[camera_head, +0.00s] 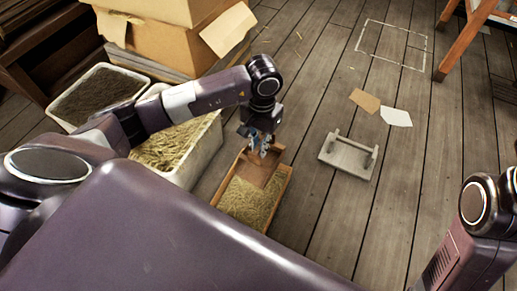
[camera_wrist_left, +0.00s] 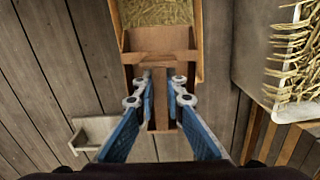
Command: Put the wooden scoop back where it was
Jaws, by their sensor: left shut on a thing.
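The wooden scoop (camera_head: 259,168) lies over the far end of a wooden box (camera_head: 281,200) that holds chopped straw. In the left wrist view the scoop (camera_wrist_left: 158,40) shows its broad pan over the box, with its handle running back towards me. My left gripper (camera_head: 262,147) is shut on the scoop's handle; its blue fingers (camera_wrist_left: 160,82) stand on either side of it in the left wrist view. Whether the scoop touches the box is hard to tell. My right arm shows at the right edge of the head view, but its gripper is out of the picture.
A white bin of straw (camera_head: 212,139) stands close left of the box, and a bin of dark material (camera_head: 60,110) is beyond it. Cardboard boxes (camera_head: 180,45) stand behind. A small grey wooden stand (camera_head: 345,160) and paper sheets (camera_head: 397,117) lie on the floor to the right.

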